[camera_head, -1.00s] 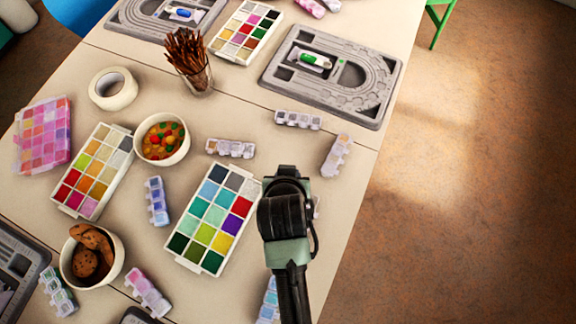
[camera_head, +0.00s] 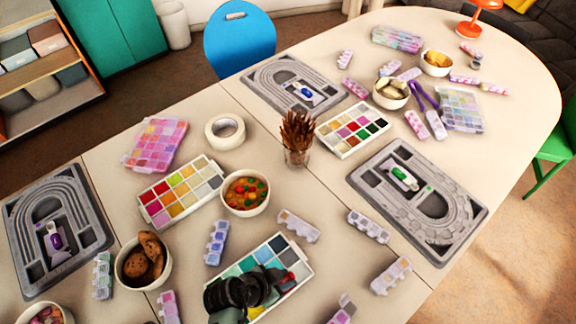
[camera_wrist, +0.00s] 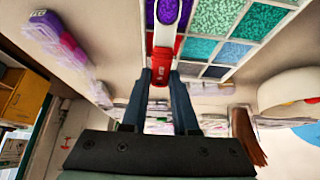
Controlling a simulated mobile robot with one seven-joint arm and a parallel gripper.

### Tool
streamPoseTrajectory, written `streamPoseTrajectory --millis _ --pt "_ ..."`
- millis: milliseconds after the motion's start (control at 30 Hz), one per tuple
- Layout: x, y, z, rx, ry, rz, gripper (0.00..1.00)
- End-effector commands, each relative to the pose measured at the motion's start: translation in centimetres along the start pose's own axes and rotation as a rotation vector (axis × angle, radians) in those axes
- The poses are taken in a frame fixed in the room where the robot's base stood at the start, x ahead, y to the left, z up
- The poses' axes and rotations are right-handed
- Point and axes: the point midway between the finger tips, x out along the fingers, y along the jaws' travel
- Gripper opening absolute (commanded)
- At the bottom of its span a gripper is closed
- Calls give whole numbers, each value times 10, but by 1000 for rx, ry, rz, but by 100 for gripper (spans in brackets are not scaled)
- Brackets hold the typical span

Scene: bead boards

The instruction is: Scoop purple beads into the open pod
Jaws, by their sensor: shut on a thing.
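In the wrist view my gripper (camera_wrist: 162,85) is shut on the red handle of a small scoop (camera_wrist: 164,50). The scoop's pale-rimmed bowl shows at the top edge and looks purple inside. Below and beside it lies a bead tray (camera_wrist: 236,72) with purple, green, teal and blue compartments. In the head view my gripper covers much of this tray (camera_head: 304,262), hiding its purple compartment. A lilac pod strip (camera_head: 342,310) at the bottom edge appears to have a raised lid, but I cannot tell for sure. A strip with purple in it (camera_wrist: 60,45) also shows in the wrist view.
Other pod strips (camera_head: 391,276) (camera_head: 298,226) lie around the tray. Grey bead boards (camera_head: 455,235) (camera_head: 85,252) lie right and left.

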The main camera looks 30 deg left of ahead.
Motion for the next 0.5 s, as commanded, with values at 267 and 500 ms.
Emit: streamPoseTrajectory --millis 267,500 --pt "-12 0 -12 1 0 -1 0" --pt "-22 0 -23 0 -1 -1 0"
